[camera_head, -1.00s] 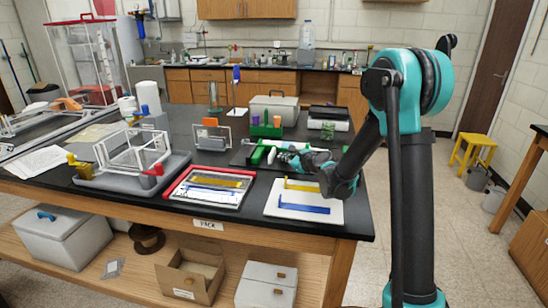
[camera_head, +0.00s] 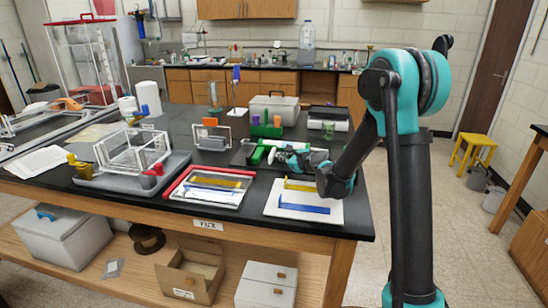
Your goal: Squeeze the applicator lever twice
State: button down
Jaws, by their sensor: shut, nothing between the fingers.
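A green and white tool that looks like the applicator (camera_head: 257,155) lies on a dark mat near the middle of the black bench. My gripper (camera_head: 274,157) is low over the bench at its right, pointing left. The fingers look shut with nothing between them. At this distance I cannot tell whether the fingertips touch the tool, and the lever cannot be made out clearly. My wrist and gripper hide part of the mat.
A white board with yellow and blue strips (camera_head: 278,212) lies in front of my wrist. A red-edged tray (camera_head: 170,190) and a grey tray with a clear frame (camera_head: 95,182) are to the left. A green block rack (camera_head: 266,130) stands behind.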

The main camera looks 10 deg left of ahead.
jog(key=shift+a, duration=0.95)
dwell(0.7)
jog(key=shift+d, duration=1.45)
jog(key=shift+d, duration=0.15)
jog(key=shift+s+d, duration=0.1)
jog(key=shift+d, duration=2.3)
